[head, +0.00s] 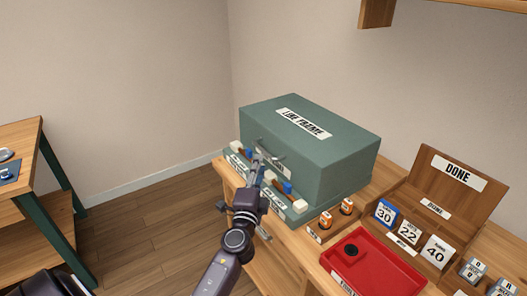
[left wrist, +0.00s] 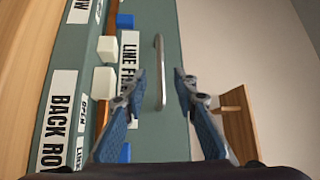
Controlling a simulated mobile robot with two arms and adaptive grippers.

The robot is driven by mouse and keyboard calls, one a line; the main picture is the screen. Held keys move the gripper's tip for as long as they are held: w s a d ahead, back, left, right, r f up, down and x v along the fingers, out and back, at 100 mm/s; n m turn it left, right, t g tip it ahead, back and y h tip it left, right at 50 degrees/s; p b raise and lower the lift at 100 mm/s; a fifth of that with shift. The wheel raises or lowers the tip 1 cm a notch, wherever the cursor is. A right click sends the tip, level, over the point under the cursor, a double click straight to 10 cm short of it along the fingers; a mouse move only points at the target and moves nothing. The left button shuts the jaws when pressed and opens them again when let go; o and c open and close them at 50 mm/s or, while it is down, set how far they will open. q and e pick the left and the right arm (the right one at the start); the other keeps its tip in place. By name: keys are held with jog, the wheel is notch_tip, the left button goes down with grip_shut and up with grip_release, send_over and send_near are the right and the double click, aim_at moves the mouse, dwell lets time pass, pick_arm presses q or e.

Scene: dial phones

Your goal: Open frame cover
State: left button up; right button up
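The frame cover is a large teal box (head: 325,140) with a "LINE FRAME" label on its closed top. It sits on a teal base on the wooden bench. A thin metal handle (left wrist: 160,72) runs across its front face. My left gripper (head: 259,163) is at the front of the cover, partly hiding the handle in the head view. In the left wrist view, the left gripper (left wrist: 160,77) is open, with its blue fingers on either side of the handle in the picture. I cannot tell whether they touch it. My right gripper is not in view.
White and blue blocks with labels line the base's front ledge (head: 296,207). To the right are a red tray (head: 370,265), orange-topped pieces (head: 326,220), and a wooden "DONE" rack (head: 455,185) with number cards. A shelf overhangs at top right. Another table (head: 22,140) stands at left.

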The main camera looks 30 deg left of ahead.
aim_at(263, 149)
pick_arm(q)
jog(key=x, duration=0.7)
jog(key=shift+w+a+r, duration=0.1)
jog(key=shift+w, duration=0.2)
jog(key=shift+c, duration=0.3)
grip_shut()
